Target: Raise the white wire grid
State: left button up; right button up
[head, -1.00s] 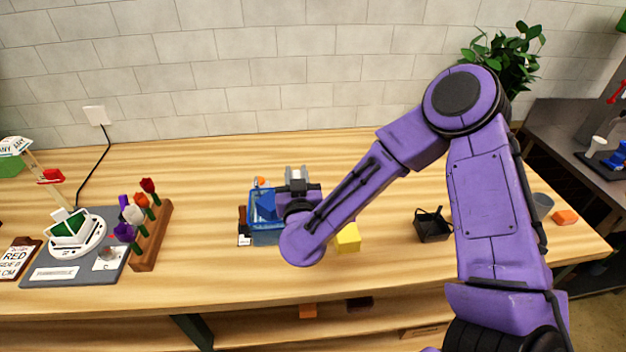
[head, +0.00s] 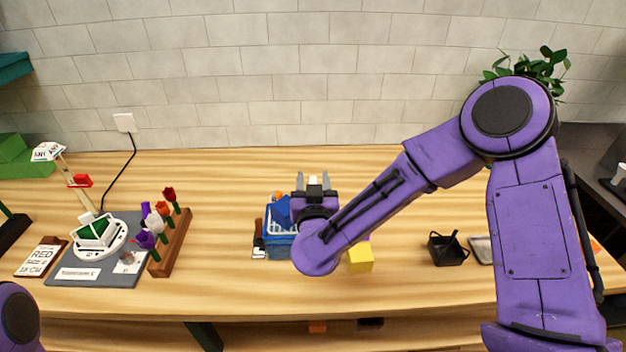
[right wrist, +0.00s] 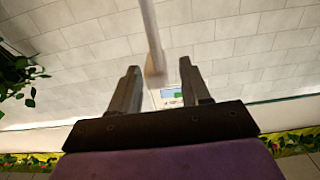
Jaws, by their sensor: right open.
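A white open frame (head: 97,231), which may be the wire grid, stands around a green block on a white round stand at the left of the table. Its fine structure is too small to tell. My right gripper (head: 312,182) is open and empty, far to the right of that frame and beside a blue basket. Its two fingers point away from me. My left gripper is out of view; only a purple part of my left arm shows at the lower left.
The blue basket (head: 280,241) has a white lattice pattern. A wooden flower rack (head: 172,245) stands right of the grey mat (head: 95,275). A yellow block (head: 360,258) and a black basket (head: 447,250) lie to the right. The table between rack and blue basket is clear.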

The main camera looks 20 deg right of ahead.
jog(key=b+v, duration=0.3)
jog(key=v, duration=0.7)
